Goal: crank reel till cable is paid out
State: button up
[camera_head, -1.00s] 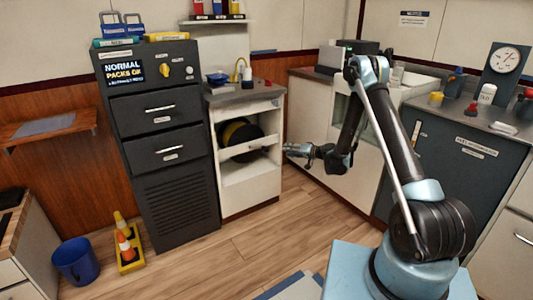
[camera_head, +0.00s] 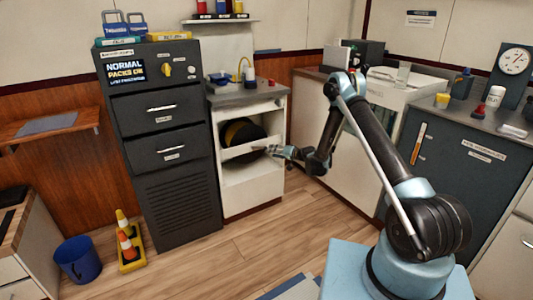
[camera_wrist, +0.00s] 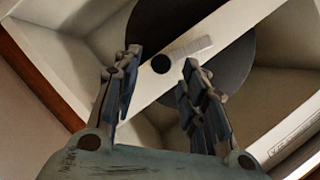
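The cable reel (camera_head: 240,133), dark with a yellow band, sits inside the open white cabinet (camera_head: 257,195) behind a pale crossbar. In the wrist view the reel (camera_wrist: 165,16) is a large dark disc crossed by the crossbar (camera_wrist: 225,38). A small dark round knob or hub (camera_wrist: 160,64) and a short light-grey piece (camera_wrist: 190,47), possibly the crank, show on the bar. My gripper (camera_head: 270,151) is at the cabinet's front right. In the wrist view my gripper (camera_wrist: 161,60) has its fingers apart, framing the dark round part, with nothing clearly held. Contact cannot be told.
A dark drawer cabinet (camera_head: 165,130) with a display reading "NORMAL" stands left of the reel cabinet. A white counter unit (camera_head: 350,148) stands to the right. A blue bucket (camera_head: 78,260) and a yellow base with cones (camera_head: 128,255) are on the floor. The middle floor is clear.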

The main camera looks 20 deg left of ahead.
jog(key=shift+x, duration=2.6)
grip_shut()
jog(key=shift+w+d, duration=0.2)
jog(key=shift+d, duration=0.2)
jog(key=shift+a, duration=0.35)
